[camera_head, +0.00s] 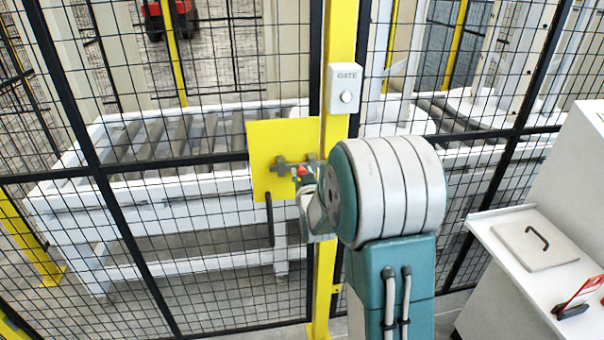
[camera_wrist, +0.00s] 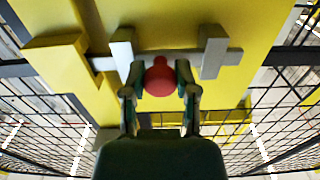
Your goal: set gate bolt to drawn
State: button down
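The gate bolt is a grey bar (camera_wrist: 193,62) lying across a yellow plate (camera_head: 262,140) on the mesh gate. Two grey brackets (camera_wrist: 122,52) (camera_wrist: 213,52) hold the bar in the wrist view. A round red knob (camera_wrist: 159,80) sticks out from the bar between the brackets. My gripper (camera_wrist: 159,84) has one finger on each side of the knob and appears closed on it. The bar's left end meets a yellow block (camera_wrist: 60,55) in the wrist view; I cannot tell whether it enters it. In the head view my gripper (camera_head: 304,184) hides part of the bolt.
A yellow post (camera_head: 338,120) carries a white GATE box (camera_head: 344,88) with a round button. A roller conveyor (camera_head: 180,140) stands behind the black mesh fence (camera_head: 140,230). A white cabinet with a shelf (camera_head: 495,228) stands at right, holding a flat panel with a handle (camera_head: 533,245).

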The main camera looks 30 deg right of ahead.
aim_at(281, 169)
jog(key=shift+w+a+r, duration=0.1)
jog(key=shift+w+a, duration=0.15)
jog(key=shift+a, duration=0.55)
jog(key=shift+w+a+f, duration=0.1)
jog(key=shift+w+a, duration=0.15)
jog(key=shift+a, duration=0.55)
jog(key=shift+w+a+r, duration=0.1)
jog(key=shift+w+a, duration=0.15)
jog(key=shift+a, duration=0.55)
jog(key=shift+d, duration=0.1)
jog(key=c, duration=0.8)
grip_release()
jog(key=o, duration=0.4)
jog(key=shift+o, duration=0.2)
jog(key=shift+a, duration=0.2)
